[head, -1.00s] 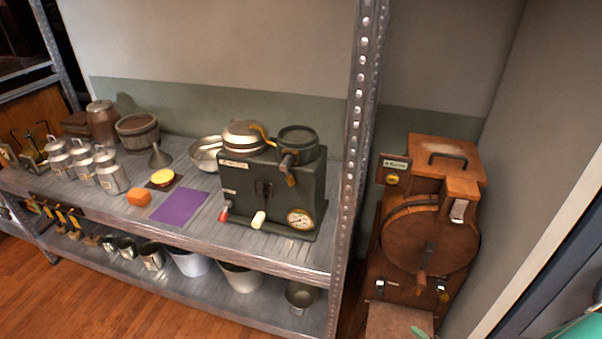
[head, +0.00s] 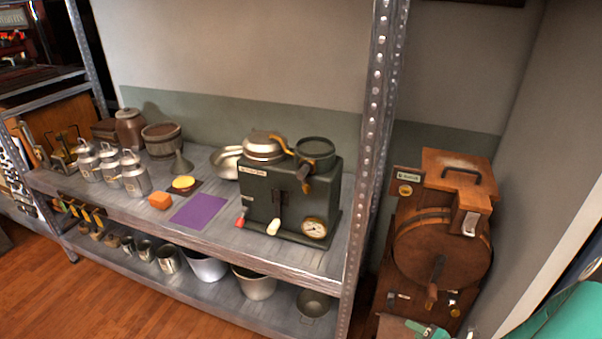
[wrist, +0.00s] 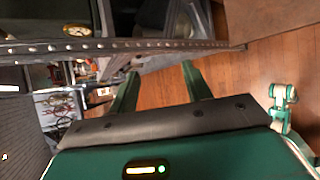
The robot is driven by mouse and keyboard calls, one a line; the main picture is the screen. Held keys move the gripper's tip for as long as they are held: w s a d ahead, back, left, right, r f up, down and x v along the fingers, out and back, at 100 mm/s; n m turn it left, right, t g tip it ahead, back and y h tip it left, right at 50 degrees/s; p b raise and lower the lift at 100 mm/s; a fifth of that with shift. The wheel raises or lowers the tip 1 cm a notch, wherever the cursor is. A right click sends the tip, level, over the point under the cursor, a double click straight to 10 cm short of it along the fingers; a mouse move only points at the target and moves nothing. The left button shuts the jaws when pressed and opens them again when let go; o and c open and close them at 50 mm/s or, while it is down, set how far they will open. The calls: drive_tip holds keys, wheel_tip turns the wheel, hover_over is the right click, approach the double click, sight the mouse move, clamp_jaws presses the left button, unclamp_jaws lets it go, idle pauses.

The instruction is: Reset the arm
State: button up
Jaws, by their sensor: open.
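My gripper (wrist: 161,82) shows in the wrist view as two green fingers spread apart, with wooden floor between them. It is open and holds nothing. The wrist view is turned sideways, and a metal shelf edge (wrist: 120,46) crosses it beyond the fingertips. In the head view the fingers are not seen; a green part of my own body shows at the lower right corner.
A wooden drum machine (head: 440,240) stands right of the shelf post (head: 377,130). Wooden floor (head: 130,300) is open at the lower left.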

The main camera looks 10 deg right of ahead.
drive_tip(key=w+a+r+n+g+y, duration=0.35)
drive_tip(key=a+r+n+g, duration=0.35)
drive_tip(key=a+r+n, duration=1.25)
drive_tip(key=s+a+r+n+h, duration=0.3)
drive_tip(key=s+a+r+n, duration=0.1)
drive_tip(key=r+n, duration=0.6)
drive_tip(key=s+a+r+n+t+h, duration=0.1)
drive_tip(key=s+a+r+n+h, duration=0.3)
drive_tip(key=r+n, duration=0.5)
drive_tip(key=s+a+n, duration=0.1)
drive_tip(key=s+n, duration=0.1)
drive_tip(key=n, duration=0.5)
drive_tip(key=shift+r, duration=0.4)
drive_tip(key=shift+w, duration=0.1)
drive_tip(key=shift+c, duration=1.3)
drive_tip(key=shift+d, duration=0.2)
